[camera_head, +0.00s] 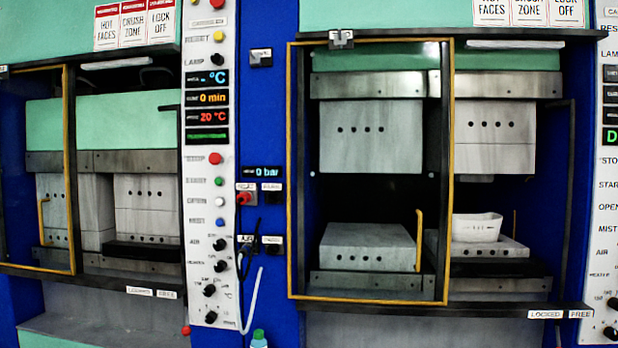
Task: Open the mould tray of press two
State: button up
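Two presses stand side by side, and I cannot read a number on either, so which is press two is unclear. In the right press, an upper grey block (370,136) hangs well above a lower block (366,248), with a wide gap. A pale cup-like piece (477,228) sits on the lower right block. A dark tray-like slab (498,268) lies beneath it. In the left press, the blocks (147,192) are close together over a dark slab (145,250). My gripper is not in view.
Yellow-edged guard frames (447,170) and (70,170) stand across part of each press opening. A control panel (208,170) with knobs and displays is between the presses. Rails with "LOCKED" and "FREE" labels (545,314) run below. A pale hose (250,300) hangs between the presses.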

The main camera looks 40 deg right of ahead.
aim_at(507, 258)
jog(key=u, duration=1.35)
jog(key=k, duration=0.1)
jog(key=z, duration=2.65)
